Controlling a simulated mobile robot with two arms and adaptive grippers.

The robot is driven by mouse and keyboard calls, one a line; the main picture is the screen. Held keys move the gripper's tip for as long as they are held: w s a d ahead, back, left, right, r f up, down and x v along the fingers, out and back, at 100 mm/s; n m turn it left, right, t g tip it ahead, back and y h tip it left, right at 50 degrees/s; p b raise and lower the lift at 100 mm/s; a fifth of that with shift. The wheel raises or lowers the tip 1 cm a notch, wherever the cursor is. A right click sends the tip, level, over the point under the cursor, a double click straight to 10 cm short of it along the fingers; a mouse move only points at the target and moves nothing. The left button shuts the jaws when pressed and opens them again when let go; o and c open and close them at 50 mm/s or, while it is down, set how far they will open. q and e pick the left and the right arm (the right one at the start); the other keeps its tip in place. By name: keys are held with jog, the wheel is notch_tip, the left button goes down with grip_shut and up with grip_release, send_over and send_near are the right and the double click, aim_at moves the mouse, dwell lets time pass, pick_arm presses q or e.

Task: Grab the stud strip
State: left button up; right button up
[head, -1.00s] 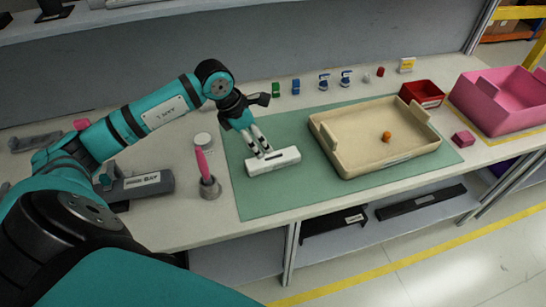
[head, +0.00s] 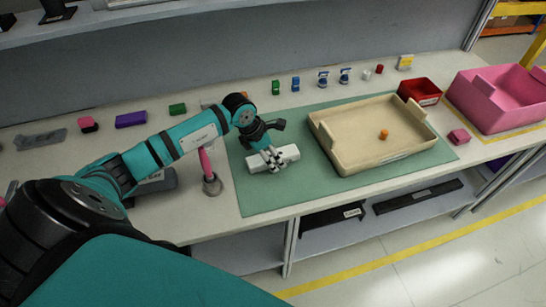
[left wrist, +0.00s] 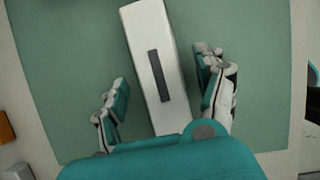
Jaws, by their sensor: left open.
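A white bar with a dark inset line on top, which I take to be the stud strip (head: 291,152), lies flat on the green mat (head: 262,200), left of the tan tray. In the left wrist view the bar (left wrist: 148,45) runs lengthwise between the two fingers. My left gripper (head: 274,160) is open over the bar, and its fingers hide the bar's middle in the head view. In the left wrist view my left gripper (left wrist: 160,72) has one finger on each side of the bar, with visible gaps. My right gripper is not in view.
The tan tray (head: 335,155) holds an orange piece (head: 384,134). A red bin (head: 420,90) and pink bin (head: 500,98) stand at right. A pink-handled tool in a grey holder (head: 211,185) stands left of the mat. Several small blocks line the back.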

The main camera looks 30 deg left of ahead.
pick_arm(q)
jog(key=c, duration=1.3)
jog(key=shift+r, duration=0.1)
